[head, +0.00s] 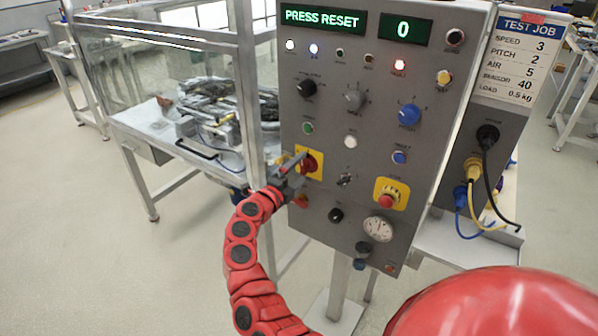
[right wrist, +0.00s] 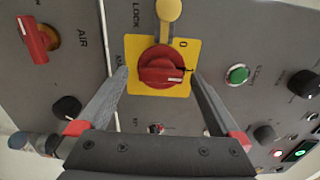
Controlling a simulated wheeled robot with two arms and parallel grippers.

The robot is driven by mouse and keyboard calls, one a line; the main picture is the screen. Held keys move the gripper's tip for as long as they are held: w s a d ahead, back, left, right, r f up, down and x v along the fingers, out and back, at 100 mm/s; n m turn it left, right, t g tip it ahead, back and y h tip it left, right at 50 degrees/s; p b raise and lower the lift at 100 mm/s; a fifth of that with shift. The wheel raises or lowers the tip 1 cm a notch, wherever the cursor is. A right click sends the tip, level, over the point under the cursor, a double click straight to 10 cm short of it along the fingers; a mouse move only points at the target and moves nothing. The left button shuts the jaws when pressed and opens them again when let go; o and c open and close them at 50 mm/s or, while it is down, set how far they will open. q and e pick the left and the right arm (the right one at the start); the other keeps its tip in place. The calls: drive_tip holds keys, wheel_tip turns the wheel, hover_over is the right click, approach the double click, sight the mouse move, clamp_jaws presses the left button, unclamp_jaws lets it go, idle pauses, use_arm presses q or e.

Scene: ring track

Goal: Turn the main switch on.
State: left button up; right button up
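The main switch is a red rotary knob (head: 309,163) on a yellow plate (head: 317,174), low on the left of the grey control panel (head: 335,130). In the right wrist view the knob (right wrist: 162,68) lies with its handle roughly across the picture, and a "0" is printed on the plate by its upper right. My right gripper (head: 292,166) is at the switch. In the right wrist view its fingers (right wrist: 159,72) are open, one on each side of the knob, with gaps visible. Nothing is held. My left gripper is not in view.
The panel display (head: 322,18) reads "PRESS RESET". A red air lever (right wrist: 38,40) and a yellow tab (right wrist: 168,10) are near the gripper.

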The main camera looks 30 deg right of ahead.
drive_tip(key=b+v, duration=0.2)
drive_tip(key=v, duration=1.5)
drive_tip(key=shift+a, duration=0.2)
